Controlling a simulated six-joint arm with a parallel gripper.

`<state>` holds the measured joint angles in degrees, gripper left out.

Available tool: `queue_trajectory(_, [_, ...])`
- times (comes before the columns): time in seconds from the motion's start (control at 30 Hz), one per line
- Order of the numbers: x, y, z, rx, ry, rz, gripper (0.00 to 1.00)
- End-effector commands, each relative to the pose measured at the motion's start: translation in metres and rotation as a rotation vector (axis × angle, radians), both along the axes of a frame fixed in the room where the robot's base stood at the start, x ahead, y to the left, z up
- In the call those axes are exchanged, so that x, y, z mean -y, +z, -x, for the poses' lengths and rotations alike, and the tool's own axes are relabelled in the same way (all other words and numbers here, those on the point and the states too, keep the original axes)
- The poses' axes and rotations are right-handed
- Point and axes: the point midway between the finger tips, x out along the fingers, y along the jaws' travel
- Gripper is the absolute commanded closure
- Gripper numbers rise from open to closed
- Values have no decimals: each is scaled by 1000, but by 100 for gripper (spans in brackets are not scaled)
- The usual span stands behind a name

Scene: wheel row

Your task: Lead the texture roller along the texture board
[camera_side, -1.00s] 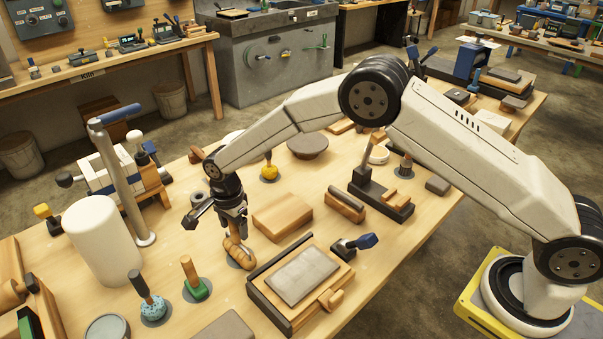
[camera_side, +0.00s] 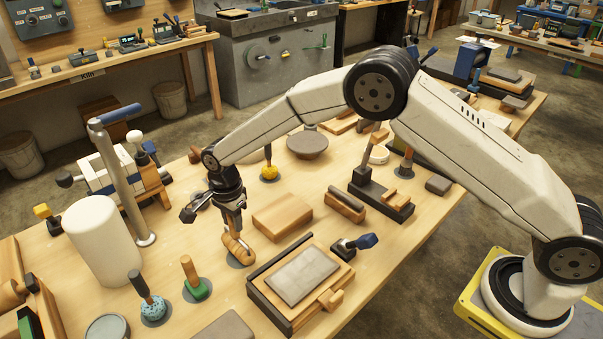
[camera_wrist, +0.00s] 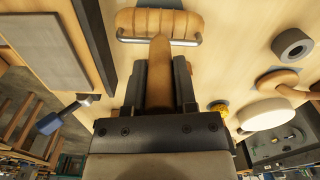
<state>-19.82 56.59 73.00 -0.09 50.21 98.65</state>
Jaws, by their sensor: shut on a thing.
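The texture roller (camera_side: 237,246) is a ribbed wooden roller in a metal yoke. In the wrist view the roller (camera_wrist: 158,23) lies across the top, its wooden handle running between my fingers. My gripper (camera_side: 232,208) is shut on that handle and points down; it also shows in the wrist view (camera_wrist: 159,72). The roller is at or just above the table, with a dark patch under it; I cannot tell if it touches. The likely texture board (camera_side: 341,283), wooden with a grey slab and a dark rail, lies right of the roller, apart from it.
A wooden block (camera_side: 282,216) lies just right of my gripper. A green-based stamp (camera_side: 195,287) and a blue dotted stamp (camera_side: 152,307) stand to the left. A white cylinder (camera_side: 100,240) stands further left.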

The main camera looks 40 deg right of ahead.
Motion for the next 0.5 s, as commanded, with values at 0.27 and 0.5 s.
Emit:
queue_trajectory(0.27, [0, 17, -1, 2, 0, 0, 100])
queue_trajectory(0.5, [0, 30, 0, 1, 0, 0, 100])
